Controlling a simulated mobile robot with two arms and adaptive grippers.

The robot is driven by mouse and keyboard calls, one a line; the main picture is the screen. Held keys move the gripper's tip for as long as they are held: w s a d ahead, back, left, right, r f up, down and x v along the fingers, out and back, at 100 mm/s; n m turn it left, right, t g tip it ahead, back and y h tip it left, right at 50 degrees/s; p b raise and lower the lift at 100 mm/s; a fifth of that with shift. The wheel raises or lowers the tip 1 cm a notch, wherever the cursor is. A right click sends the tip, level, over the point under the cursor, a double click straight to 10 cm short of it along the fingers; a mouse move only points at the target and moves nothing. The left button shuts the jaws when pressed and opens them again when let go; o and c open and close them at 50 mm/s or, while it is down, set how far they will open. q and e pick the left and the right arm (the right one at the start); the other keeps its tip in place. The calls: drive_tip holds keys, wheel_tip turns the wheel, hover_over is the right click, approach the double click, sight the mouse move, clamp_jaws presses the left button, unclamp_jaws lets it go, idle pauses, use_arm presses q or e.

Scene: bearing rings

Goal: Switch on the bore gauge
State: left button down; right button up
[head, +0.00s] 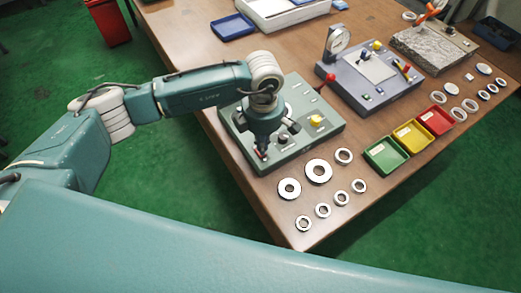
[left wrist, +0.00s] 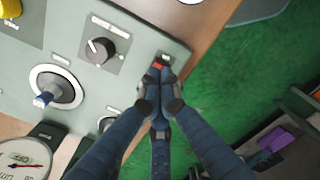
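The near grey-green gauge box (head: 317,140), which I take to be the bore gauge, stands at the table's left edge. In the left wrist view its panel (left wrist: 75,22) carries a black rotary knob (left wrist: 100,48), a round fitting with a blue tip (left wrist: 55,90), and a small red switch (left wrist: 157,65) at the corner. My left gripper (head: 262,150) is over the panel's front corner. In the left wrist view its fingertips (left wrist: 160,78) are together at the red switch, with nothing seen between them. They partly hide the switch; contact and its position cannot be told. My right gripper is not in view.
A second, blue-grey gauge box (head: 348,88) stands behind. Green (head: 386,156), yellow (head: 412,136) and red (head: 437,120) trays sit to the right. Several metal rings (head: 318,171) lie in front. A dial (left wrist: 22,160) is near the gripper. Green floor lies beyond the table edge.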

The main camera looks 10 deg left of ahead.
use_arm(q)
drive_tip(key=shift+f+b, duration=1.15)
idle(0.7)
drive_tip(key=shift+s, duration=0.1)
drive_tip(key=shift+r+p, duration=0.5)
drive_tip(key=shift+r, duration=0.35)
drive_tip(key=shift+r+p, duration=1.05)
drive_tip(key=shift+r, duration=1.65)
